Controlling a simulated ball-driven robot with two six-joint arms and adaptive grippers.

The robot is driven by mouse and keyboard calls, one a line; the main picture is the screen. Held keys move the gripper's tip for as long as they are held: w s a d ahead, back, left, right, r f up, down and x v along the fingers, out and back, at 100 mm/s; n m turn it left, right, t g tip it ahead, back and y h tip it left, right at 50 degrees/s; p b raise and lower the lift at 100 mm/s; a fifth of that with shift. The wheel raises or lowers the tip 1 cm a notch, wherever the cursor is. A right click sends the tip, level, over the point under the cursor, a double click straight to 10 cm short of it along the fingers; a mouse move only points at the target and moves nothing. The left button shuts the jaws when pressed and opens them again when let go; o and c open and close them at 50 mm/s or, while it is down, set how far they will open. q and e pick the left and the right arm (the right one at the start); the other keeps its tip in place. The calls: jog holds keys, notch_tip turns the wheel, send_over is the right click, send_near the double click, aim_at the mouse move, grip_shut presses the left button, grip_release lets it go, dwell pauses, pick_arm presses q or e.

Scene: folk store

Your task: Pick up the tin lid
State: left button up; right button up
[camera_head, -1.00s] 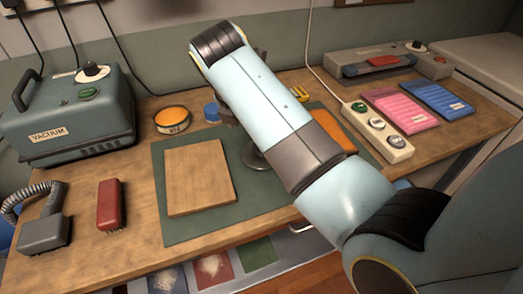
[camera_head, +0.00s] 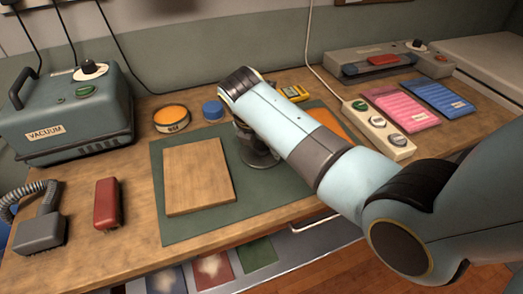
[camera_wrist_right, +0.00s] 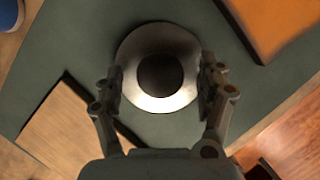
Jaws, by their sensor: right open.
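The tin lid, a round silvery disc with a dark round middle, lies on the green mat in the right wrist view (camera_wrist_right: 160,99). In the head view only part of the lid (camera_head: 264,163) shows, beneath my right gripper (camera_head: 257,146) and arm. My right gripper is open in the wrist view (camera_wrist_right: 164,88), with one finger at each side of the lid. The fingers look close to its rim; I cannot tell whether they touch it. My left gripper is not in view.
A wooden board (camera_head: 198,180) lies on the green mat (camera_head: 232,222) left of the lid. A wax tin (camera_head: 171,117), a blue cap (camera_head: 213,111) and a yellow item (camera_head: 293,92) stand behind. An orange pad (camera_head: 335,121) and power strip (camera_head: 381,128) are to the right.

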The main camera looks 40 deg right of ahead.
jog(key=c, duration=1.2)
jog(key=shift+c, duration=0.2)
